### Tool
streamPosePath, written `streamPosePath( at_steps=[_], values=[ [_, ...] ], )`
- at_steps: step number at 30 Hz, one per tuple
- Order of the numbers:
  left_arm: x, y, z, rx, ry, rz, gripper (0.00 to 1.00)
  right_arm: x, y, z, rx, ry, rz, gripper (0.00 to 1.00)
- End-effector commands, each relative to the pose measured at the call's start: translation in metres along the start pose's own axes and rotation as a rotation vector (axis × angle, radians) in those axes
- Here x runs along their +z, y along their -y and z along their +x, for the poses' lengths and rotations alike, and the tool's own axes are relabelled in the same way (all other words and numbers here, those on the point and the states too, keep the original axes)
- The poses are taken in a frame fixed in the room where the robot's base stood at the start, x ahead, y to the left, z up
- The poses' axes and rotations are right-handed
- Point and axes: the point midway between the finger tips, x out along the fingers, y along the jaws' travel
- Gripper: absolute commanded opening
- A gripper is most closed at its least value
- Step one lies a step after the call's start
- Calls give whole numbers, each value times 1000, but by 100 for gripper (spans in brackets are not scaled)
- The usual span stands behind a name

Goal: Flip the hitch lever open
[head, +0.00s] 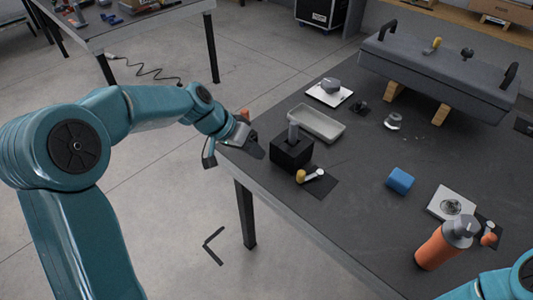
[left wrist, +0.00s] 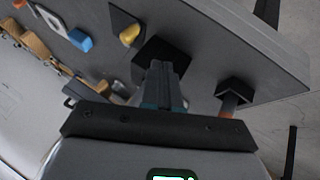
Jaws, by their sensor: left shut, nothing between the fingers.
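A small lever with a yellow knob (head: 300,176) and a pale arm lies on a dark plate near the table's left edge. The yellow knob (left wrist: 129,34) also shows in the left wrist view. Another small yellow-tipped part (head: 432,46) stands on the grey chassis-like block (head: 430,75) at the back; I cannot tell which is the hitch lever. My left gripper (head: 260,153) is shut and empty, beside a black block (head: 290,152) with a grey upright post (head: 293,132). Its closed fingers (left wrist: 163,70) point towards the black block in the wrist view. My right gripper is out of view.
A grey tray (head: 318,122) lies behind the black block. A blue cylinder (head: 400,180), a white plate (head: 446,203) and an orange bottle (head: 440,248) are to the right. The table's middle has free room. The chassis-like block rests on wooden supports.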

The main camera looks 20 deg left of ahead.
Motion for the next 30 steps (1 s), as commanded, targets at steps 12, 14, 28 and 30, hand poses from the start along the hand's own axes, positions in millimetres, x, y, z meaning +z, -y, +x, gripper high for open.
streamPosePath(
  at_steps=[12,14,28,30],
  values=[
    [-4,-6,85,3,3,5,0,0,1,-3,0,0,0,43],
    [-4,-16,89,4,4,5,0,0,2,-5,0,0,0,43],
    [-4,-34,101,1,1,1,0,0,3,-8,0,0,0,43],
    [-4,-34,101,1,1,1,0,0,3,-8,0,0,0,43]
  ],
)
